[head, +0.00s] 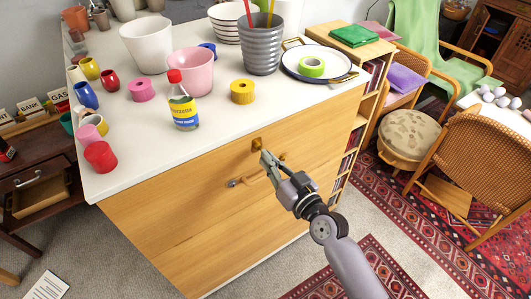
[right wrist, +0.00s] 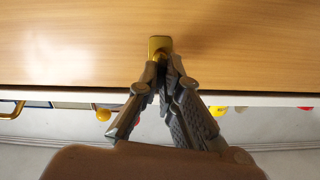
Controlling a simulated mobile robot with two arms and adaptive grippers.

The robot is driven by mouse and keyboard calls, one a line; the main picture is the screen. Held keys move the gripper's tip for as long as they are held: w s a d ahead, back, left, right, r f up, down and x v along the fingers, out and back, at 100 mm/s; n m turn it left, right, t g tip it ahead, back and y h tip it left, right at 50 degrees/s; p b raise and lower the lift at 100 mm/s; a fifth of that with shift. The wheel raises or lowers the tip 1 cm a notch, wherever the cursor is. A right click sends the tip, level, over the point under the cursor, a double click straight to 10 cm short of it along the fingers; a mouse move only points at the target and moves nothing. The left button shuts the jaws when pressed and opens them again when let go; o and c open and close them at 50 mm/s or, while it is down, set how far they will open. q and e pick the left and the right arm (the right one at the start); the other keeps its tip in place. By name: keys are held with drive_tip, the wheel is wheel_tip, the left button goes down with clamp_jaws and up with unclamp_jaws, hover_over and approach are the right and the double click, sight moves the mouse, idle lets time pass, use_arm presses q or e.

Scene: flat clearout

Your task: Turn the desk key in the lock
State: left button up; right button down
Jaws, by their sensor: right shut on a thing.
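A brass lock plate (head: 257,144) sits high on the light wood front of the white-topped cabinet (head: 190,218). In the right wrist view the brass plate (right wrist: 160,42) is just beyond my fingertips. My right gripper (head: 268,158) is at the lock, its fingers closed together on the key. The fingertips also show in the right wrist view (right wrist: 163,68). The key is almost wholly hidden between the fingertips and the plate, so its angle cannot be told. My left gripper is not in view.
A drawer handle (head: 258,179) is just below the gripper. Cups, a glue bottle (head: 183,105), tape rolls and pots stand on the white top. A bookshelf (head: 358,110) stands to the right. Carpet in front is clear.

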drive_tip(key=shift+m, duration=0.6)
drive_tip(key=m, duration=0.3)
drive_tip(key=shift+m, duration=0.3)
drive_tip(key=shift+r, duration=0.1)
drive_tip(key=shift+m+p, duration=0.45)
drive_tip(key=shift+m, duration=1.25)
drive_tip(key=m, duration=0.3)
drive_tip(key=shift+m, duration=0.3)
